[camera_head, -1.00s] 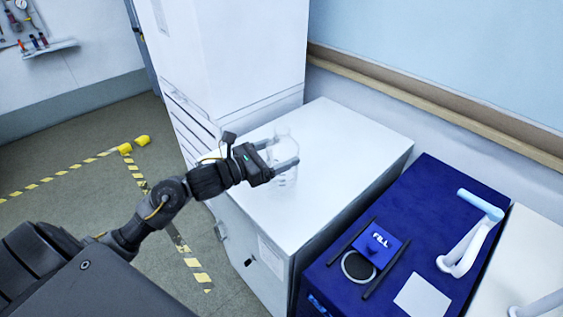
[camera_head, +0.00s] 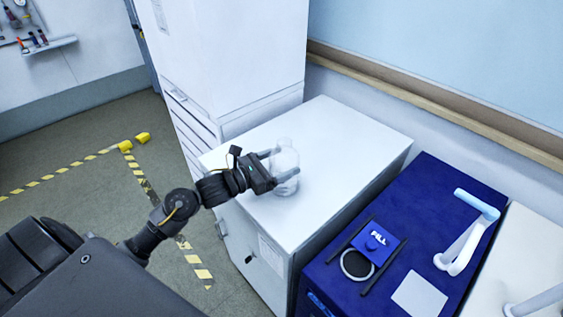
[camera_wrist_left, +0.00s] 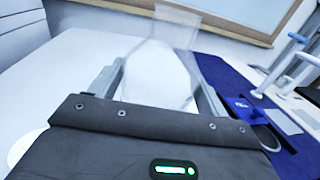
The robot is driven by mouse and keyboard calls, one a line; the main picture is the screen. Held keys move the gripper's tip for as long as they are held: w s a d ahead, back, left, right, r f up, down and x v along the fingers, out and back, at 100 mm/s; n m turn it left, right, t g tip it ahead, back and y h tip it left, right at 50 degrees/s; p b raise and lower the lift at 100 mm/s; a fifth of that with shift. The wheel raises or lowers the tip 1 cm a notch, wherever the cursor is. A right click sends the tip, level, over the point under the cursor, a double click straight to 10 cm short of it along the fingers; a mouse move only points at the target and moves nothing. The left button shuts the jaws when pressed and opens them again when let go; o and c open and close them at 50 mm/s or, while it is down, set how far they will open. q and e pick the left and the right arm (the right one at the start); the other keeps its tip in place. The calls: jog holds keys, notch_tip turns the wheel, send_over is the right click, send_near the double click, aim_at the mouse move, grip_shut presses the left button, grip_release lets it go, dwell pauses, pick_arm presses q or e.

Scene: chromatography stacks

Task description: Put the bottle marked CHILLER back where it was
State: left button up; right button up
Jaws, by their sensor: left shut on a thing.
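A clear, whitish bottle (camera_head: 285,165) is between the fingers of my left gripper (camera_head: 279,168), over the white cabinet top near its left side. The gripper is shut on it. In the left wrist view the bottle (camera_wrist_left: 158,75) stands between the two grey fingers, its upper part see-through. No CHILLER marking can be read on it. I cannot tell whether its base touches the cabinet top. My right gripper is not in view.
To the right is a blue chiller unit (camera_head: 425,215) with a FILL lid (camera_head: 376,243), a round opening and a white pipe (camera_head: 465,245).

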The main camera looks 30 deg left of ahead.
pick_arm(q)
jog(key=o, duration=1.6)
jog(key=shift+c, duration=0.2)
jog(key=shift+r+p, duration=0.15)
jog(key=shift+p, duration=0.15)
jog(key=shift+s+a, duration=0.15)
jog(key=shift+s, duration=0.1)
jog(key=b+v, duration=0.3)
jog(key=v, duration=0.8)
jog(key=shift+s+a+b, duration=0.15)
jog(key=shift+s+b, duration=0.1)
jog(key=shift+b, duration=0.05)
